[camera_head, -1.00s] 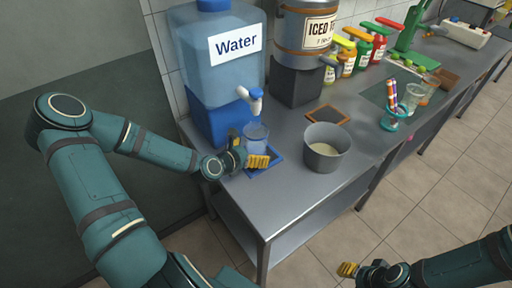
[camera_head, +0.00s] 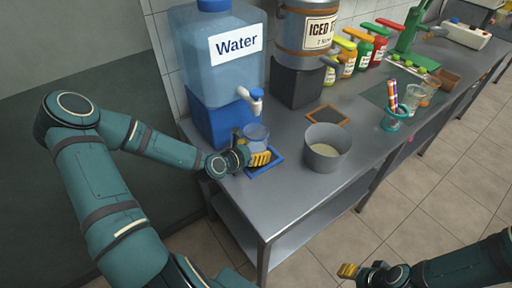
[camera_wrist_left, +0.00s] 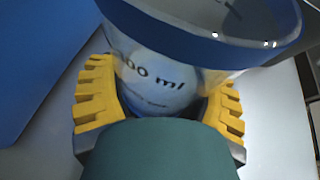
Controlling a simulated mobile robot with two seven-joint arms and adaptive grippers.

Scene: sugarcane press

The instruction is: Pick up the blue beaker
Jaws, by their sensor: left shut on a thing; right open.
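The blue beaker (camera_head: 256,133) is a clear bluish cup below the tap of the water dispenser (camera_head: 222,75). It is over or on the small blue tray (camera_head: 263,170); I cannot tell whether it touches it. My left gripper (camera_head: 258,153) is shut on the beaker from the left. In the left wrist view the yellow fingers of the left gripper (camera_wrist_left: 165,105) lie on both sides of the beaker (camera_wrist_left: 160,72), whose "ml" marking shows. My right gripper (camera_head: 349,270) is open and empty, low at the right, away from the table.
A grey pot (camera_head: 325,150) with pale contents stands right of the beaker. An iced tea dispenser (camera_head: 305,40) stands behind it. Several bottles (camera_head: 364,50) line the back, and a teal straw holder (camera_head: 393,120) is further right. The front of the steel table (camera_head: 290,195) is clear.

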